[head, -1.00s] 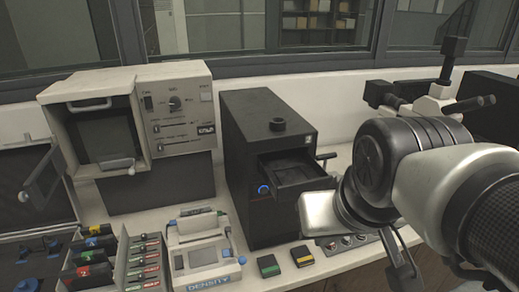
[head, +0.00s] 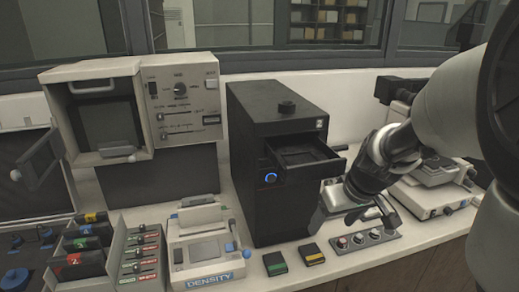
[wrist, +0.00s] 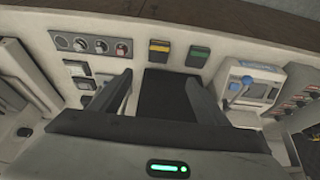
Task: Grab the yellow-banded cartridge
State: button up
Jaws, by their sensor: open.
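The yellow-banded cartridge (head: 312,254) is a small dark block with a yellow band, lying on the counter in front of the black press (head: 262,170). A green-banded cartridge (head: 275,263) lies just left of it. In the wrist view, the yellow-banded cartridge (wrist: 160,51) shows beyond the fingertips, with the green-banded one (wrist: 198,56) on its right. My gripper (wrist: 148,82) is open, with nothing held between its fingers. In the head view, my gripper (head: 345,218) is above the counter, to the right of and apart from the yellow-banded cartridge.
The press's open drawer (head: 300,162) juts out close to my wrist. A knob panel (head: 362,240) lies right of the cartridges. A microscope-like device (head: 435,185) is at right.

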jog(key=b, duration=0.2)
send_near(312, 252)
jog(key=shift+w+d+f, duration=0.1)
jog(key=shift+w+f, duration=0.15)
jog(key=shift+f, duration=0.25)
jog(key=shift+w+d+f, duration=0.1)
jog(key=shift+w+f, duration=0.1)
jog(key=shift+f, duration=0.3)
jog(key=shift+a+b+x, duration=0.15)
jog(key=shift+b+x, duration=0.05)
jog(key=shift+x, duration=1.3)
jog(key=shift+a+b+x, duration=0.15)
jog(key=shift+b+x, duration=0.05)
jog(key=shift+x, duration=1.3)
jog(key=shift+s, duration=0.1)
jog(key=c, duration=1.2)
jog(key=shift+r, duration=0.2)
